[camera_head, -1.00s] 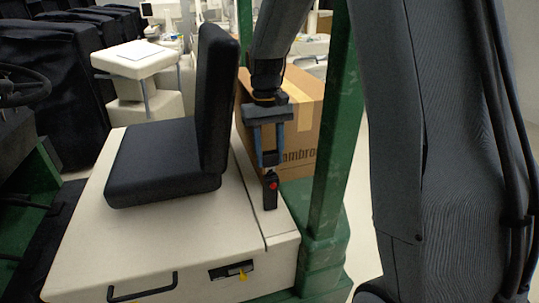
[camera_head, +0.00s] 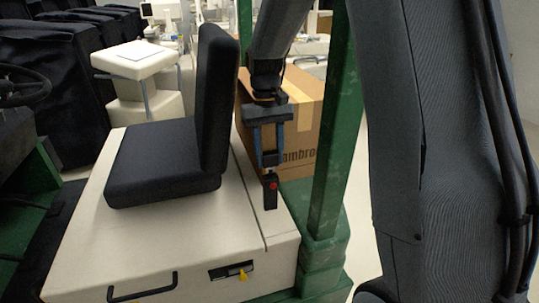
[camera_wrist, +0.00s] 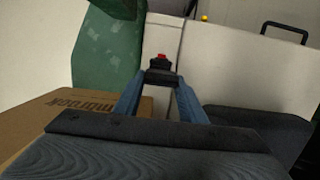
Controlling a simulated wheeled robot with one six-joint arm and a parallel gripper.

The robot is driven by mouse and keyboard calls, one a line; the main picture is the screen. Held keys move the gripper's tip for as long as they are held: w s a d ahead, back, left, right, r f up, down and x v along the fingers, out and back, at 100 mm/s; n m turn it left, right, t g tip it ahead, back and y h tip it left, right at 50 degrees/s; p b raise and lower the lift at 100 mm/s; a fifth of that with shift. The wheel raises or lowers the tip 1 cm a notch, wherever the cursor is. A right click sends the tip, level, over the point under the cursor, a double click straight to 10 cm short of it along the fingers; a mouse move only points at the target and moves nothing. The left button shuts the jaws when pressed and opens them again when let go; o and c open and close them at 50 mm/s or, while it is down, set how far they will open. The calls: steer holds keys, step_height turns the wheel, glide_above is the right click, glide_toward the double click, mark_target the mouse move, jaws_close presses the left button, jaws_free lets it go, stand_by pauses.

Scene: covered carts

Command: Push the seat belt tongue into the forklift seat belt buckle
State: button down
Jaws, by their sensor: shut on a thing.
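The seat belt buckle (camera_head: 270,196) is a small black upright block with a red button, on the pale forklift body to the right of the seat. The tongue (camera_wrist: 161,77) also shows between the fingertips in the wrist view. It is lined up closely over the buckle top. The fingers and tongue hide the slot, so I cannot tell how deep the tongue sits.
The black seat (camera_head: 165,160) and its tall backrest stand just left of my gripper. A green post (camera_head: 330,130) rises close on the right. A cardboard box (camera_head: 300,130) lies behind the gripper. The pale cover (camera_head: 150,245) in front is mostly clear.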

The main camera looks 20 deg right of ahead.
steer(key=shift+f+b, duration=0.45)
steer(key=shift+f, duration=1.05)
steer(key=c, duration=1)
jaws_free()
steer(key=shift+c, duration=0.2)
step_height(320, 180, up, 8)
steer(key=w+b, duration=0.1)
steer(key=b, duration=0.2)
steer(key=shift+w+f, duration=0.1)
